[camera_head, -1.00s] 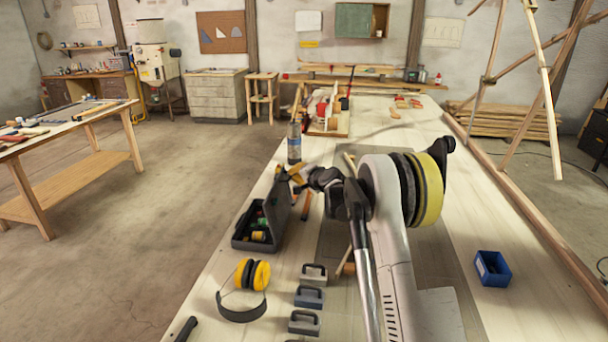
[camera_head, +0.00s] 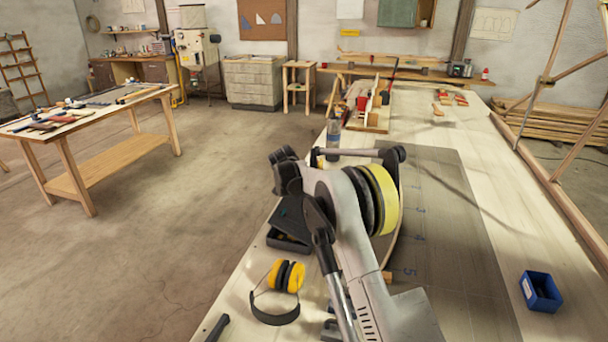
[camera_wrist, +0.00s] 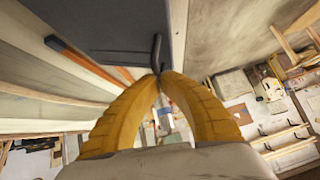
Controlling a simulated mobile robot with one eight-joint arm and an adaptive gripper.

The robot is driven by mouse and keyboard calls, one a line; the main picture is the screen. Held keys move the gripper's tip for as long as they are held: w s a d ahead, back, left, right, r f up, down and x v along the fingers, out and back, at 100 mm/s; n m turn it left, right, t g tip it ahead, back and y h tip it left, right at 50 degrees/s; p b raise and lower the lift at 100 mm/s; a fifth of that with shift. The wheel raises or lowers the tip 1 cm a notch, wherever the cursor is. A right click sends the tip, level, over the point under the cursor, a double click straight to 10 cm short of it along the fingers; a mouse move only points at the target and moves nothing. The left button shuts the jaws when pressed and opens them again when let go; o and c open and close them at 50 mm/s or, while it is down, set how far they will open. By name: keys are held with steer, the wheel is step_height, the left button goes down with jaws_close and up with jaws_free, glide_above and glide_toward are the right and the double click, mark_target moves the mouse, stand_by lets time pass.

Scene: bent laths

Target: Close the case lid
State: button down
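The dark tool case (camera_head: 288,241) stands at the table's left edge in the head view, beyond the earmuffs. Its lid (camera_head: 290,212) is raised at the back, partly hidden by my arm, so I cannot tell its exact angle. In the wrist view a dark flat panel, apparently the lid (camera_wrist: 105,28), fills the upper left, with a thin dark bar (camera_wrist: 157,52) at its edge. My gripper (camera_wrist: 160,77) has its yellow fingertips together just by that bar. I see nothing clearly held between them. In the head view the fingers are hidden behind my arm.
Yellow earmuffs (camera_head: 276,302) lie in front of the case. A spray bottle (camera_head: 333,140) stands beyond my arm. A blue bin (camera_head: 541,291) sits at the right. Grey blocks near the front are mostly hidden by my arm. Open floor lies left of the table.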

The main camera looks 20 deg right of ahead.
steer(key=a+f+h, duration=0.1)
steer(key=w+a+f+n+g, duration=0.1)
steer(key=f, duration=0.1)
steer(key=shift+w+h+b, duration=0.1)
steer(key=shift+h+b, duration=0.3)
steer(key=shift+w+a+f, duration=0.15)
steer(key=shift+a+f, duration=0.05)
steer(key=shift+f, duration=0.25)
steer(key=shift+w+a+f, duration=0.1)
steer(key=shift+a+f, duration=0.1)
steer(key=shift+f, duration=0.2)
steer(key=shift+r, duration=0.1)
